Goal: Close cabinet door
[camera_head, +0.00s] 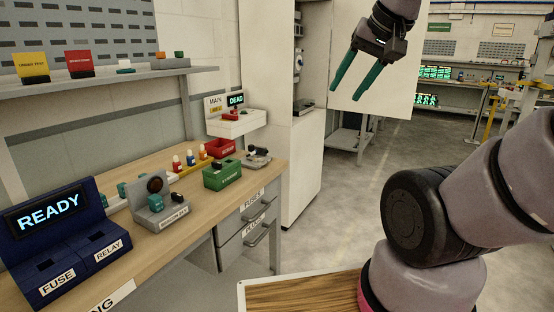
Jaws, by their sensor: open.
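A tall white cabinet (266,45) stands at the back, past the end of the workbench. A flat white panel, which looks like the cabinet door (400,90), stands swung out to the right of the opening. My gripper (350,93) hangs at the top, with its two teal fingers pointing down and left. The fingers are apart with nothing between them. In the picture they overlap the door panel; I cannot tell how far they are from it, and no contact is clear. My gripper hides part of the door.
A wooden workbench (100,262) on the left bears a blue READY box (62,240), a green bin (222,174) and a red bin (220,148). Drawers (250,225) with handles face the aisle. Grey floor (345,215) is clear before the cabinet. Shelving (465,62) stands far behind.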

